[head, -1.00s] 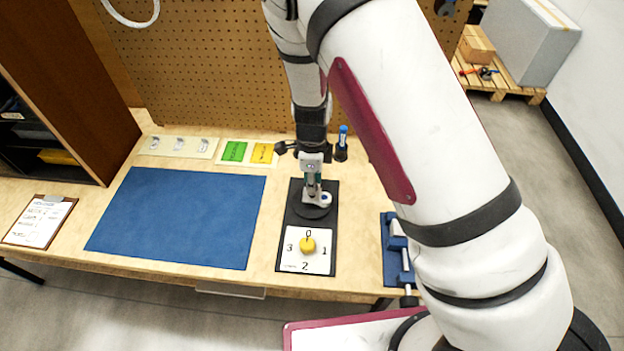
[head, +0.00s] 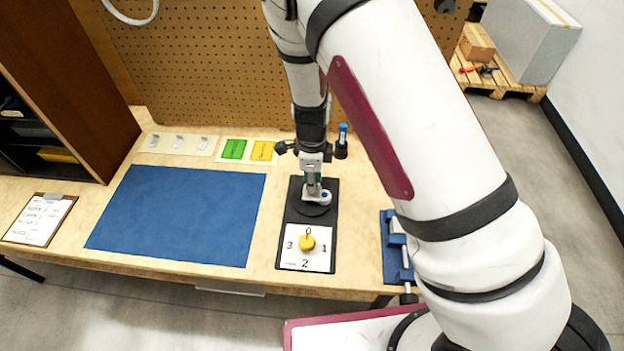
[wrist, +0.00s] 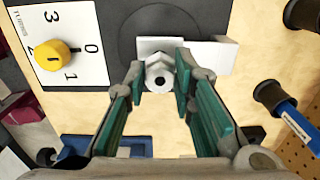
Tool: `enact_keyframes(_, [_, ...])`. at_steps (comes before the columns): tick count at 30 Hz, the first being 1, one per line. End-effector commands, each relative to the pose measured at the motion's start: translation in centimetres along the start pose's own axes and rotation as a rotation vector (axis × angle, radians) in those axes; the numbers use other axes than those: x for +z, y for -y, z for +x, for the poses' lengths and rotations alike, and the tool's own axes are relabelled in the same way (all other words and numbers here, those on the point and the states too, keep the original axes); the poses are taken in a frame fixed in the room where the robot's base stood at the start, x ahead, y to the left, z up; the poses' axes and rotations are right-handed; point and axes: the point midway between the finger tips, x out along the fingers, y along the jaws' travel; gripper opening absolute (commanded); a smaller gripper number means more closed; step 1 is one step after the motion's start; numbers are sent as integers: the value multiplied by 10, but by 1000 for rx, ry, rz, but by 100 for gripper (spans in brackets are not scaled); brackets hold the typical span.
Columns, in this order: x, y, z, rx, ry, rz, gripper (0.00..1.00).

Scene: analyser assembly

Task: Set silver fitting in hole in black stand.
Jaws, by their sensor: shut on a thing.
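The silver fitting (wrist: 149,72), a hex-shaped piece with a dark bore, sits between the fingertips of my gripper (wrist: 161,82) in the wrist view. My gripper, also in the head view (head: 313,183), is shut on it and points down. Beneath it is a pale bracket-like piece (wrist: 211,55), also in the head view (head: 318,197), on a round black disc of the long black stand (head: 290,214). The hole in the stand is not visible. Whether the fitting touches the bracket, I cannot tell.
A yellow knob (head: 307,243) on a numbered white plate stands at the stand's near end. A blue-capped item (head: 342,138) stands upright behind my gripper to the right. A blue vise-like device (head: 394,250) is at the right. A blue mat (head: 180,218) lies clear at the left.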

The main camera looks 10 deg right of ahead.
Motion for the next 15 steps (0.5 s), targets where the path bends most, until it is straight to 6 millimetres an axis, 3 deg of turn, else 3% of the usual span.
enact_keyframes(15, [0,0,6,1,-1,1,0])
